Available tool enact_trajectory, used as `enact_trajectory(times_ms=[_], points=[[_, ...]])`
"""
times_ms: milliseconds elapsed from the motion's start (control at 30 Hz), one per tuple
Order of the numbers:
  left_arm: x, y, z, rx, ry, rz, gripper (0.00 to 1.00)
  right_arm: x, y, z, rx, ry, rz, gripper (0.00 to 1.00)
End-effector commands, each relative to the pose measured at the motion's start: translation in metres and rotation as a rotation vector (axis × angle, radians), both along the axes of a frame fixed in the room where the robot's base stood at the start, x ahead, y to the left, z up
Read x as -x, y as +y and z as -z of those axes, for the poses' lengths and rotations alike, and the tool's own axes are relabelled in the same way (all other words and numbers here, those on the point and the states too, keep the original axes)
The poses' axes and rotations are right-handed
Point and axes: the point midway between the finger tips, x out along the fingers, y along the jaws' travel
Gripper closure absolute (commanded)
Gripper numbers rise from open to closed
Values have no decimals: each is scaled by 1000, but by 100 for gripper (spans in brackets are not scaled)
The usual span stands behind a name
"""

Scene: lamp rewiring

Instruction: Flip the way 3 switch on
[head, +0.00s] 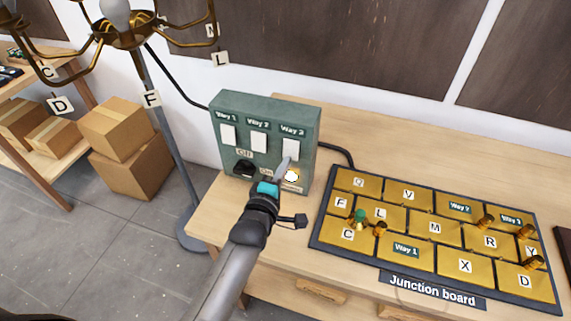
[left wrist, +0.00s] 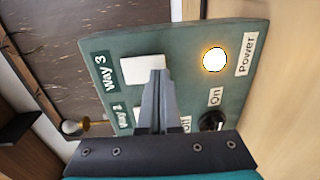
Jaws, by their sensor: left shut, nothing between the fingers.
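The green switch box (head: 265,101) stands on the wooden table with three white rocker switches labelled Way 1, Way 2 and Way 3. The Way 3 switch (head: 291,148) is the rightmost; it also shows in the left wrist view (left wrist: 140,70). My left gripper (head: 285,164) is shut and empty, its fingertips at the lower edge of the Way 3 switch. I cannot tell whether they touch it, or which way the rocker is tilted. The fingers partly hide the box's lower front. My right gripper is not in view.
A power light (left wrist: 215,59) glows beside a black On/Off knob (left wrist: 211,121). The junction board (head: 432,284) with brass plates lies right of the box. A lamp stand (head: 166,125) with brass arms stands to the left, near cardboard boxes (head: 118,130).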

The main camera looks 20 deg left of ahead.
Motion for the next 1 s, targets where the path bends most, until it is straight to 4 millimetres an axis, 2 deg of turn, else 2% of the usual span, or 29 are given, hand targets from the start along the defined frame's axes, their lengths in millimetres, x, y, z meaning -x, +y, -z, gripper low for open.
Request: enact_trajectory(times_ms=[133,533,733,800,1000], points=[[-6,0,1,1,0,0,100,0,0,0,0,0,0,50],[-7,0,1,0,-3,0,100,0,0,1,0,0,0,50],[-13,-1,7,2,-52,2,100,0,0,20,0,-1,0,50],[-12,-1,3,2,-48,1,100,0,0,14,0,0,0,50],[-12,-1,2,2,-46,1,100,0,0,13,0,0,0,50]])
